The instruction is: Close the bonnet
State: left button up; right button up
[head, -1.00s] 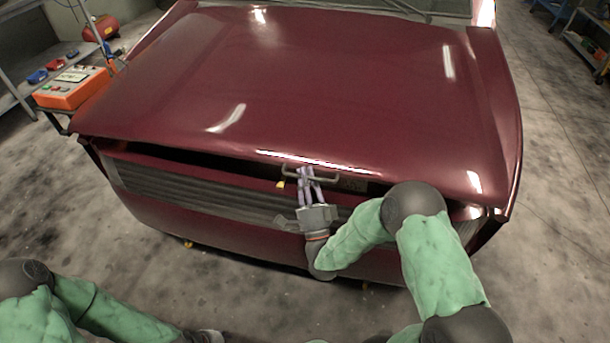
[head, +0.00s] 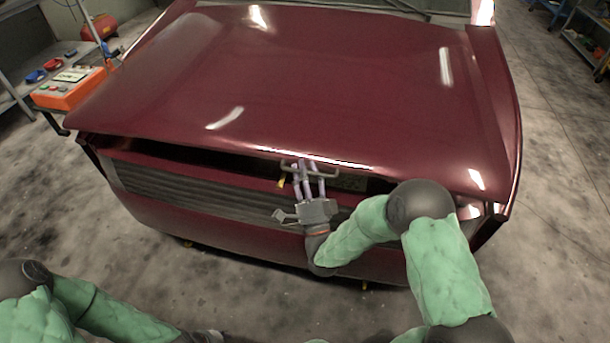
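The dark red bonnet (head: 300,80) is lowered most of the way, with a dark gap under its front edge, above the grille (head: 200,188). A small handle (head: 325,175) sits at the middle of that front edge.
An orange box (head: 70,88) with buttons stands on a bench at the left, with a red tank (head: 100,27) behind. Shelving (head: 590,40) is at the far right. The concrete floor (head: 560,200) to the right of the car is clear.

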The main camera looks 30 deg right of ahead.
notch_tip(320, 180, up, 8)
jog(key=shift+r, duration=0.1)
dwell(0.5)
jog(key=s+d+f, duration=0.2)
jog(key=s+f, duration=0.3)
jog(key=f, duration=0.6)
jog(key=shift+f, duration=0.15)
dwell(1.0)
jog(key=shift+s, duration=0.1)
jog(key=shift+c, duration=0.3)
